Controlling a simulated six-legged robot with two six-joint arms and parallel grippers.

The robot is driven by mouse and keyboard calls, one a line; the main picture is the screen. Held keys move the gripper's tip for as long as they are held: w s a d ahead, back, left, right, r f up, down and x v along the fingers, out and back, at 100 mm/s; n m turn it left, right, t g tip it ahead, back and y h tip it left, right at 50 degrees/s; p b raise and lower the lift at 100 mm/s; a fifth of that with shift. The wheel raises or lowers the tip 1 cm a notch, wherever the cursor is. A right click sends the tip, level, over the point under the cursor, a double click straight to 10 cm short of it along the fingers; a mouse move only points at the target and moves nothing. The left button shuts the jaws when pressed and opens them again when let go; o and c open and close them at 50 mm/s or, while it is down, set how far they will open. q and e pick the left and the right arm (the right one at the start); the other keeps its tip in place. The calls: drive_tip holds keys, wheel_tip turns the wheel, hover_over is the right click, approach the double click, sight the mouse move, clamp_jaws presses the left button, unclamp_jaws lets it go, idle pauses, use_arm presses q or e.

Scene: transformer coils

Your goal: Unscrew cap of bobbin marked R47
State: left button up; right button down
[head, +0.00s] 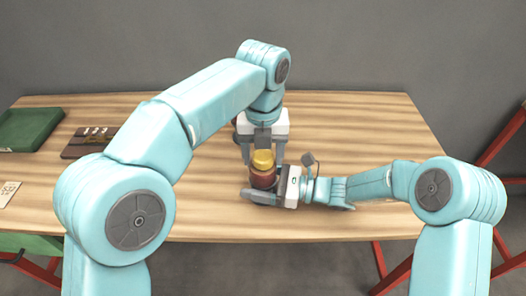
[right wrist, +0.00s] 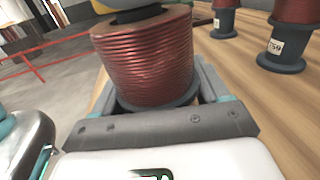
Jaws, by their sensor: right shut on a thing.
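A bobbin wound with copper-red wire (head: 263,180) stands near the front middle of the table with a yellow cap (head: 263,158) on top. My right gripper (head: 262,196) is shut on this bobbin from the right, low down. In the right wrist view the winding (right wrist: 148,60) sits between the fingers, above a dark lower flange. My left gripper (head: 262,158) reaches down from behind, its fingers apart on either side of the cap; contact is not clear. No label shows on the held bobbin, so I cannot read its mark.
Two other bobbins show in the right wrist view, one with a white label (right wrist: 275,47) I cannot read surely, the other (right wrist: 226,18) farther back. A green tray (head: 30,129) and a dark board (head: 88,142) lie at the left. The table's right side (head: 390,135) is clear.

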use_arm(q)
drive_tip(key=c, duration=0.8)
drive_tip(key=n, duration=0.2)
drive_tip(key=shift+n, duration=0.3)
drive_tip(key=n, duration=1.2)
drive_tip(key=shift+n, duration=0.4)
drive_tip(key=n, duration=0.7)
drive_tip(key=shift+r+n, duration=0.1)
drive_tip(key=shift+n, duration=0.3)
drive_tip(key=n, duration=0.7)
drive_tip(key=shift+n, duration=0.4)
drive_tip(key=n, duration=0.7)
drive_tip(key=shift+n, duration=0.3)
drive_tip(key=n, duration=0.7)
drive_tip(key=shift+n, duration=0.4)
drive_tip(key=n, duration=0.7)
drive_tip(key=shift+r+n, duration=0.1)
drive_tip(key=shift+n, duration=0.3)
drive_tip(key=n, duration=0.4)
drive_tip(key=shift+n, duration=0.4)
drive_tip(key=n, duration=0.3)
